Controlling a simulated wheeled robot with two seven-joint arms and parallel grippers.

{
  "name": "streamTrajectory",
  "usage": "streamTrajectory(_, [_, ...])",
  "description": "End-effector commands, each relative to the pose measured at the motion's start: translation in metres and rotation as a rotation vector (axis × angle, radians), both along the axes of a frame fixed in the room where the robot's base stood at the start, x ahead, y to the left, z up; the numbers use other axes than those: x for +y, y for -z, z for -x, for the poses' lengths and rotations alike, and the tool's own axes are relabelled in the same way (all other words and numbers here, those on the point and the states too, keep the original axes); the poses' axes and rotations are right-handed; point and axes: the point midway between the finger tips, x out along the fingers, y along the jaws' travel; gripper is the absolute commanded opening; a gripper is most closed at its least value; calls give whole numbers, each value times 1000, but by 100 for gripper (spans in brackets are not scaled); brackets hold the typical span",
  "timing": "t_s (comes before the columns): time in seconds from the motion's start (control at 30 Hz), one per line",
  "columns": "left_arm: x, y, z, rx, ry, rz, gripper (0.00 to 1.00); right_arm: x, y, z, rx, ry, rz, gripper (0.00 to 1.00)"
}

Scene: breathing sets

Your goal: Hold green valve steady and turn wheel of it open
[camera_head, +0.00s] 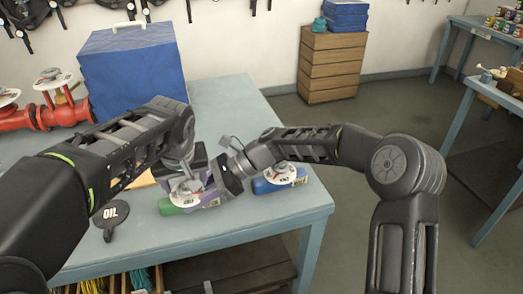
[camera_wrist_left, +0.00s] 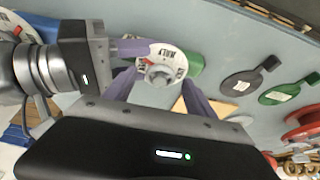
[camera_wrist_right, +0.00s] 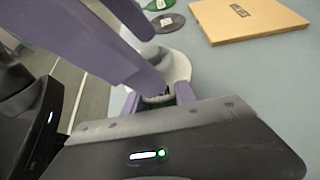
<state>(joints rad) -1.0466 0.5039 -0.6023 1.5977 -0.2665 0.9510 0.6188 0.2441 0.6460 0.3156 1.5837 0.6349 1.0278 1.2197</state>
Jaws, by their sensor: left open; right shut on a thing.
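The green valve (camera_head: 178,208) lies near the front edge of the blue-grey table, with its white handwheel (camera_head: 185,196) on top. Its green body (camera_wrist_left: 195,63) and the wheel (camera_wrist_left: 162,64) also show in the left wrist view. My left gripper (camera_head: 186,184) is over the wheel from above, open, with its purple fingers apart on either side of the wheel. My right gripper (camera_head: 211,193) comes in from the right and is shut on the valve body. In the right wrist view, the purple fingers and wheel (camera_wrist_right: 180,70) hide most of the body.
A blue valve (camera_head: 276,182) lies just right of my right gripper. A black round OIL tag (camera_head: 110,214) lies to the left. A cardboard piece (camera_wrist_right: 245,17) lies flat. Red piping (camera_head: 40,117) and a blue case (camera_head: 130,70) stand farther back.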

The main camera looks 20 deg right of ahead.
Motion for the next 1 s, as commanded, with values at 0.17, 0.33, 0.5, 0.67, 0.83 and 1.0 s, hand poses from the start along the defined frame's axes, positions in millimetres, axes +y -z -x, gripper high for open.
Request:
streamTrajectory(0.17, [3, 0, 0, 1, 212, 3, 65, 0, 0, 0, -1, 0, 0, 10])
streamTrajectory(0.33, [5, 0, -1, 0, 402, 2, 65, 0, 0, 0, -1, 0, 0, 10])
streamTrajectory(0.5, [6, -10, 1, -6, 553, 4, 65, 0, -1, 0, -1, 0, 0, 10])
streamTrajectory(0.67, [12, -43, 13, -6, 550, 4, 65, 0, 0, 0, 0, 0, 0, 10])
streamTrajectory(0.83, [20, -77, 25, -5, 550, 2, 65, 0, 0, 0, 0, 0, 0, 10])
streamTrajectory(1.0, [27, -111, 37, -5, 548, 1, 65, 0, 0, 0, 0, 0, 0, 10])
